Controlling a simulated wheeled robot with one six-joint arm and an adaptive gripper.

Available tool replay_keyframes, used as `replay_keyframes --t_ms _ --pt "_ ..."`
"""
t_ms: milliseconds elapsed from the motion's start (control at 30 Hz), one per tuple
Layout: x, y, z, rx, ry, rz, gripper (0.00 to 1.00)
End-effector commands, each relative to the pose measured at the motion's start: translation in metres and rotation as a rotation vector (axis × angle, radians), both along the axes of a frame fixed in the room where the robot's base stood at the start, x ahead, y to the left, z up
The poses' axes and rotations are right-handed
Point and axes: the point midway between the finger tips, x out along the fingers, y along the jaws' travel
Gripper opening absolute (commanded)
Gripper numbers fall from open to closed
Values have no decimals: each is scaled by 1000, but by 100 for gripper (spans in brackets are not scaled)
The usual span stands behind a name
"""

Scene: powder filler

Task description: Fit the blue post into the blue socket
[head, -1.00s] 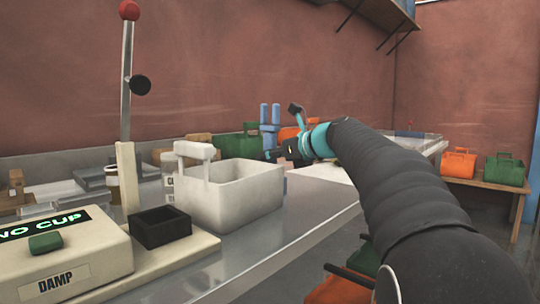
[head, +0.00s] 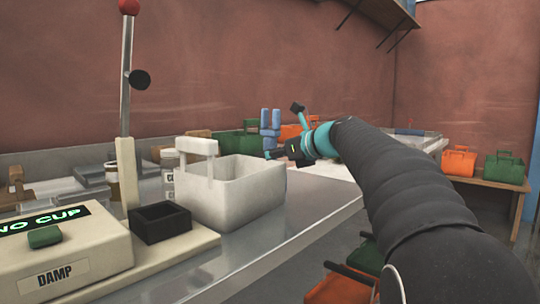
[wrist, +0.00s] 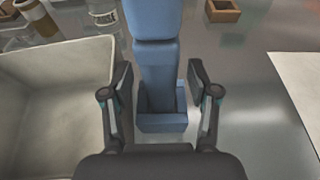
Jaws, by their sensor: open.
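The blue post (wrist: 157,62) stands upright in the wrist view, with its lower end inside the walls of the open blue socket (wrist: 162,123). How deep it sits I cannot tell. My gripper (wrist: 159,77) is open, with one finger on each side of the post and a gap showing at both sides. The socket is hidden in the head view.
A white bin (head: 235,190) with a raised handle stands close to the left of the socket. A beige machine (head: 70,255) with a lever and a black cup holder (head: 160,222) is at the front left. A small brown box (wrist: 222,11) lies beyond. Bare metal table lies right of the socket.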

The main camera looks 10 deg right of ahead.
Motion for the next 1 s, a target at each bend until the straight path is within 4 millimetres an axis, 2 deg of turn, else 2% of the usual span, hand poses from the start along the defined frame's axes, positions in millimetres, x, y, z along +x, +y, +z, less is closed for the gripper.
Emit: replay_keyframes --t_ms 500,700,1000 --pt "-72 -53 30 0 -5 -4 61" --pt "-85 -62 34 1 -4 -2 61" --pt "-87 -63 35 1 -4 -2 61"
